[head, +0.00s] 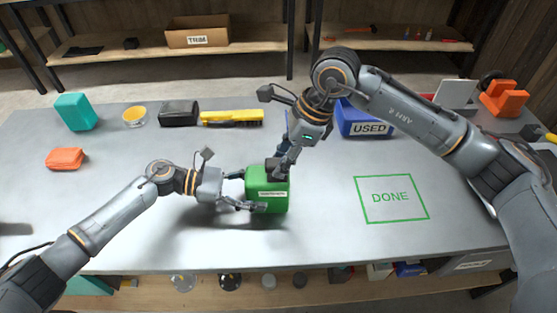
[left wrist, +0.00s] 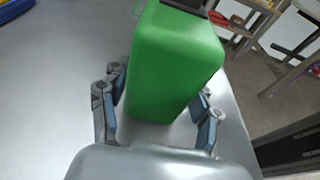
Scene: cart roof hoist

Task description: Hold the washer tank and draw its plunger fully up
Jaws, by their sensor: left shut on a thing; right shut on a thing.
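The washer tank (head: 267,203) is a green box with a white label, upright on the grey table in the middle of the head view. My left gripper (head: 247,190) is shut on its sides from the left. The left wrist view shows the green tank (left wrist: 172,65) between the blue finger pads. My right gripper (head: 283,160) comes down from above and is shut on the dark plunger (head: 275,168) at the tank's top. The fingers partly hide the plunger, so how far it is drawn up is unclear.
A green DONE outline (head: 391,199) lies empty on the table at right. A blue USED bin (head: 365,120) stands behind. A yellow brush (head: 231,118), black case (head: 179,113), yellow tin (head: 134,117), teal block (head: 76,112) and orange block (head: 65,158) lie at back left.

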